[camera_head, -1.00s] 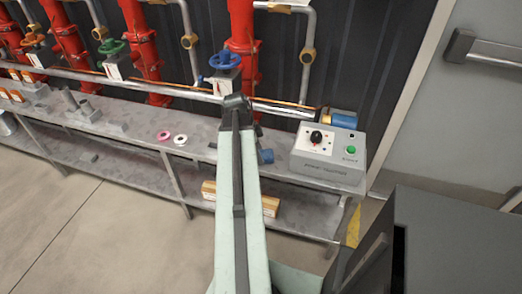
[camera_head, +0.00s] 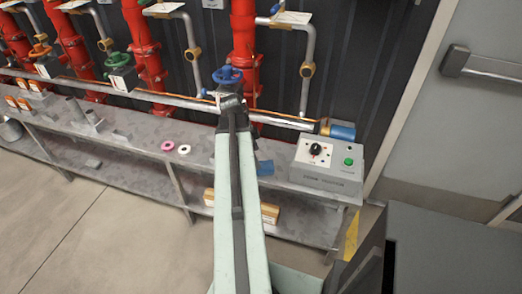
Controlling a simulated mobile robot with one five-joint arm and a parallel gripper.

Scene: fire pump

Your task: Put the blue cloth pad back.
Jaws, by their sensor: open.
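A blue piece that looks like the cloth pad (camera_head: 265,168) lies on the grey metal bench (camera_head: 215,150), just right of my pale green arm. Its left part is hidden behind the arm. My arm reaches up the middle of the picture, and its dark joint shows just below the blue handwheel. My gripper is hidden behind the arm, so its fingers and their distance from the pad cannot be seen.
A grey control box (camera_head: 325,163) with a black knob and green button stands right of the pad. A pink ring (camera_head: 167,145) and a white ring (camera_head: 184,149) lie left. Red pipes (camera_head: 243,40) and a blue handwheel (camera_head: 226,75) rise behind. A wooden block (camera_head: 270,212) is on the lower shelf.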

